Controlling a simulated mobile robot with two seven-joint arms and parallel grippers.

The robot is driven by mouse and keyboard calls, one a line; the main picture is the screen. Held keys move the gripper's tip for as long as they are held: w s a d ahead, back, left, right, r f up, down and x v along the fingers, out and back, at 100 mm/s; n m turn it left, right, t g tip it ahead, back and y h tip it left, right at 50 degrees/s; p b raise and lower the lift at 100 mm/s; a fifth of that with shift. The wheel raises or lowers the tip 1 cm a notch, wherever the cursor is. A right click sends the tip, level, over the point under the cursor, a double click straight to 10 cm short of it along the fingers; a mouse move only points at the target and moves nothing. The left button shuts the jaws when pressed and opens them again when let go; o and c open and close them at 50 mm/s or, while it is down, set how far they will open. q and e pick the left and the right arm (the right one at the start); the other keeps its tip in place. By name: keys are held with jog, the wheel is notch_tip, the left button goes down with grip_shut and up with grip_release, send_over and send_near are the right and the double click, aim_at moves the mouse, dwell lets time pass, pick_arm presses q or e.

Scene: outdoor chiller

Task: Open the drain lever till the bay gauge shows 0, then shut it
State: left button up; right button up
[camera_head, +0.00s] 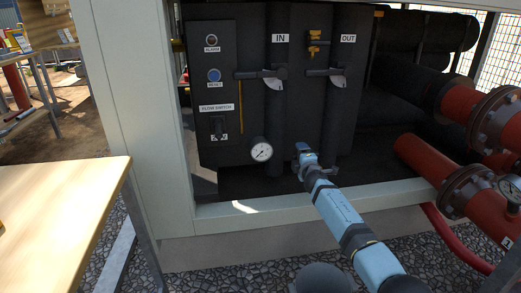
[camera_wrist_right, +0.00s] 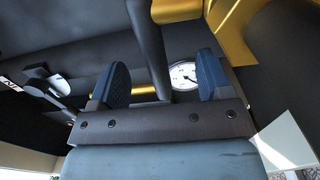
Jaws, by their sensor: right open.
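A round white gauge (camera_head: 261,150) sits low on the dark panel; it also shows between my right fingers in the wrist view (camera_wrist_right: 184,76). Its reading is too small to tell. My right gripper (camera_head: 304,151) is open and empty, right of the gauge and below the OUT pipe. In the wrist view my right gripper (camera_wrist_right: 163,80) has its fingers apart, with a dark pipe (camera_wrist_right: 149,40) behind the gap. The IN lever (camera_head: 260,73) and OUT lever (camera_head: 322,72) lie across their pipes. I cannot tell which part is the drain lever. My left gripper is out of view.
A pale frame sill (camera_head: 270,211) runs below the bay. Red flanged pipes (camera_head: 425,165) with another gauge (camera_head: 510,189) stand right. A wooden table (camera_head: 60,215) is at left. A small yellow valve (camera_head: 314,42) is above the OUT lever.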

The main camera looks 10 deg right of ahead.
jog(key=s+p, duration=0.5)
jog(key=s, duration=0.2)
jog(key=shift+d, duration=0.2)
dwell(0.4)
